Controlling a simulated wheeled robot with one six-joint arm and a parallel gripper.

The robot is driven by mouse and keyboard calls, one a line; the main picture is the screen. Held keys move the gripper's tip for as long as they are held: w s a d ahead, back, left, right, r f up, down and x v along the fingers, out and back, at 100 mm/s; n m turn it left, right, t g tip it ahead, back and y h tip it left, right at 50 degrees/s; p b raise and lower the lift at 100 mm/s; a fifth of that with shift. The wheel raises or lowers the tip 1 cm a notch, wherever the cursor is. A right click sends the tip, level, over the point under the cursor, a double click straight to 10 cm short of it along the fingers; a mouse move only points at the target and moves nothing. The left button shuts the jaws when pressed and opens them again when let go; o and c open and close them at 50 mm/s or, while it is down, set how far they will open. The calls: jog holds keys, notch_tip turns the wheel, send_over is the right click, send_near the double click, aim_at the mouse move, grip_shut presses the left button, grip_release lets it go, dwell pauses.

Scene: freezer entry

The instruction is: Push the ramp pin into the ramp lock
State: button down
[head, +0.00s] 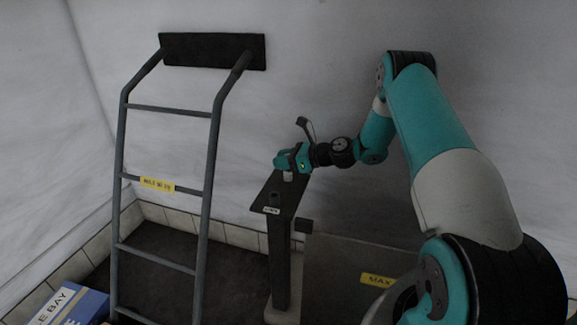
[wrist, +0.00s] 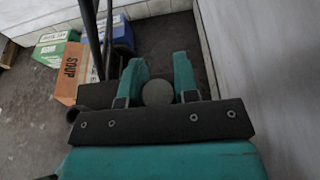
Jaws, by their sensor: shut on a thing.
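My gripper (head: 287,163) is shut on a pale pin, taken to be the ramp pin (head: 288,177), just above the far end of a dark flat plate. The pin's round grey end (wrist: 157,93) shows between my two teal fingers in the wrist view, where my gripper (wrist: 158,70) points away from the camera. The plate, which seems to be the ramp lock (head: 262,200), sits on a dark upright post and carries a small white label. I cannot tell whether the pin's lower end touches the plate or sits in an opening.
A grey ladder (head: 210,165) with a yellow label stands left of the post. A grey panel (head: 340,270) marked MAX is at the lower right. Boxes, including an orange soup box (wrist: 72,72), lie on the floor. A pale wall is close behind the arm.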

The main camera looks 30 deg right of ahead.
jog(key=shift+r+p, duration=1.25)
jog(key=shift+p, duration=0.9)
dwell(1.7)
jog(key=shift+r, duration=0.1)
jog(key=shift+r+p, duration=2.45)
jog(key=shift+r, duration=0.3)
